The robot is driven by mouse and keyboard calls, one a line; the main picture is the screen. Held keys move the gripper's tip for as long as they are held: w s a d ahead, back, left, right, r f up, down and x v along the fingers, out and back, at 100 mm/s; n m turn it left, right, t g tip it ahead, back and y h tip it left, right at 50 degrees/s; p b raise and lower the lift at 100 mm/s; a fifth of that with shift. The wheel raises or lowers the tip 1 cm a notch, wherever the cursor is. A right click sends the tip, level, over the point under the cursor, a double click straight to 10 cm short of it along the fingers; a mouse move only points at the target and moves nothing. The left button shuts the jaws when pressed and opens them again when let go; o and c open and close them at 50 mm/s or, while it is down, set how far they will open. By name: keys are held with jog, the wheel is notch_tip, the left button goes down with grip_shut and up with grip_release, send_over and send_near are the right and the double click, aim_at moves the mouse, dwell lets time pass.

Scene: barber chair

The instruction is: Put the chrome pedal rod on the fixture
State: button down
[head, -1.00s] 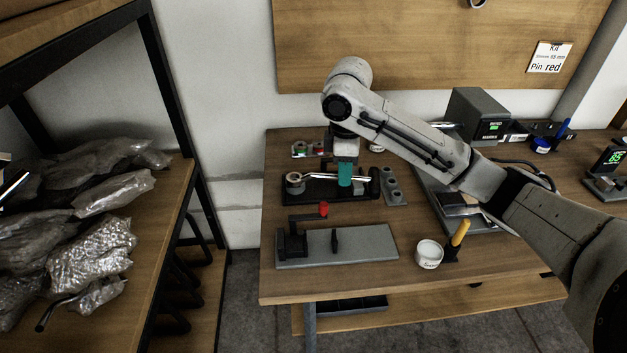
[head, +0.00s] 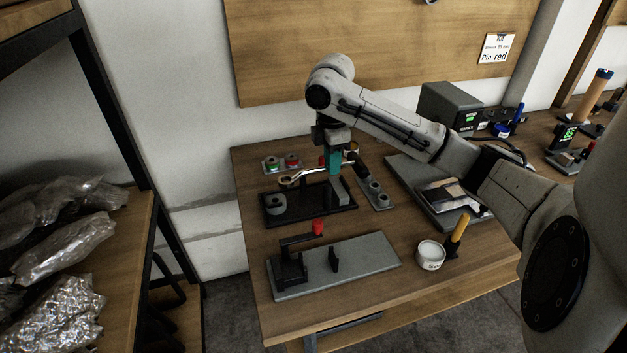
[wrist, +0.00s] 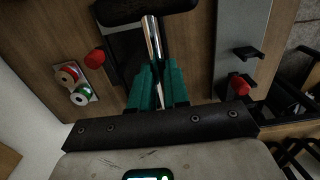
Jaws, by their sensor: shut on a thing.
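The chrome pedal rod (head: 312,174) is held up above the black tray, with a ring at its left end and a dark part at its right end. My gripper (head: 333,171) is shut on the rod's middle with its teal fingers. In the wrist view the rod (wrist: 152,40) runs away from the fingers (wrist: 158,92) toward a black part. What looks like the fixture, a grey plate (head: 370,255) with black uprights and a red-knobbed clamp (head: 318,227), lies nearer the table's front and holds no rod. Its plate also shows at right in the wrist view (wrist: 232,30).
The black tray (head: 308,210) carries a grey cylinder (head: 275,203) and a grey block (head: 340,190). To its right is a grey holder (head: 377,193). A white tub (head: 431,255) and a yellow-handled tool (head: 460,227) stand right of the fixture. Spools (head: 282,162) sit behind.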

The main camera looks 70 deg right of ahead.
jog(key=shift+w+d+f, duration=0.45)
jog(key=shift+w+f, duration=0.45)
jog(key=shift+f, duration=0.65)
jog(key=shift+w+d+f, duration=0.4)
jog(key=shift+w+f, duration=0.5)
jog(key=shift+f, duration=0.7)
jog(key=shift+w+d+f, duration=0.45)
jog(key=shift+w+f, duration=0.45)
jog(key=shift+f, duration=0.65)
jog(key=shift+f, duration=0.1)
jog(key=c, duration=1.4)
grip_release()
notch_tip(320, 180, up, 12)
jog(key=shift+w+a, duration=0.15)
